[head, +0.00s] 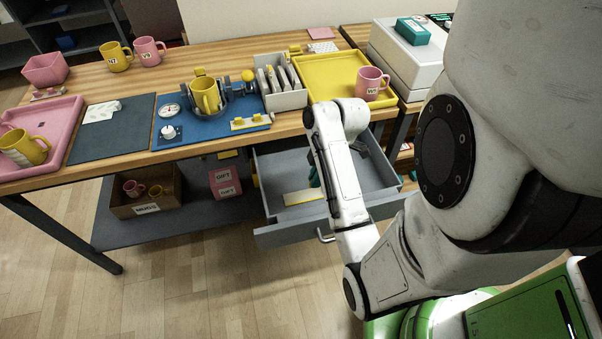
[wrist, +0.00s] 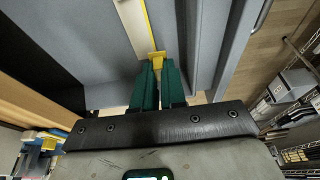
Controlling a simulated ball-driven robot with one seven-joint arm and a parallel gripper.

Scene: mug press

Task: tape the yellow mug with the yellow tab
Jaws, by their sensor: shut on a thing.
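A yellow mug (head: 206,95) stands in the press (head: 225,104) on the blue mat (head: 185,135). Another yellow mug (head: 22,150) sits in the pink tray at left, and one more yellow mug (head: 117,57) stands at the back left. In the wrist view my gripper's green fingers (wrist: 158,72) are closed on a small yellow tab (wrist: 157,55) at their tips. The gripper is over the open grey drawer (head: 278,232), beside a pale strip with a yellow edge (wrist: 133,22). In the head view my arm mostly hides the gripper (head: 314,178).
A pale block with yellow pieces (head: 250,123) lies on the blue mat. A grey rack (head: 283,98) and a yellow tray (head: 318,72) with a pink mug (head: 370,82) stand to the right. The open drawer juts out below the table's front edge.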

